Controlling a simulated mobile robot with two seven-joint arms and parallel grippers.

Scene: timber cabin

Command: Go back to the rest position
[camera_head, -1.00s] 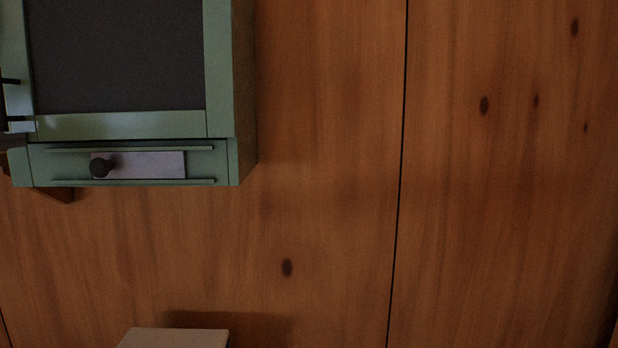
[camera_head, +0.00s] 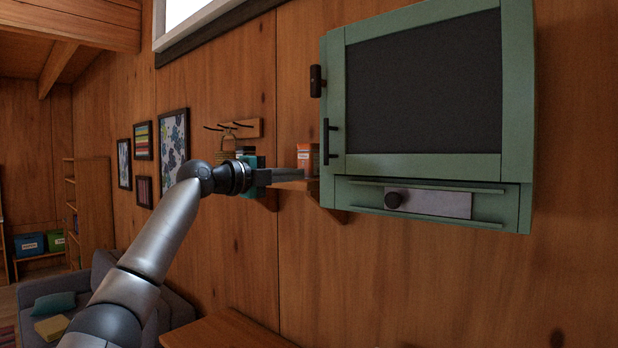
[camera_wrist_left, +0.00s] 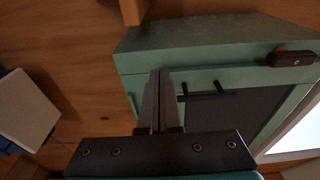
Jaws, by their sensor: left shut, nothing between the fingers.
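My left arm reaches in from the lower left in the head view. Its gripper (camera_head: 295,174) is held up near the wall, left of a green cabinet (camera_head: 430,168), with the fingers pointing toward the cabinet. In the left wrist view the two fingers (camera_wrist_left: 158,98) lie together, shut, with nothing between them. The cabinet (camera_wrist_left: 215,45) shows behind them there, tilted. I cannot tell whether the fingertips touch it. My right gripper is in neither view now.
A wall shelf (camera_head: 290,186) with an orange container (camera_head: 307,159) is beside the gripper. A wooden surface (camera_head: 225,330) and a grey sofa (camera_head: 95,285) are below.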

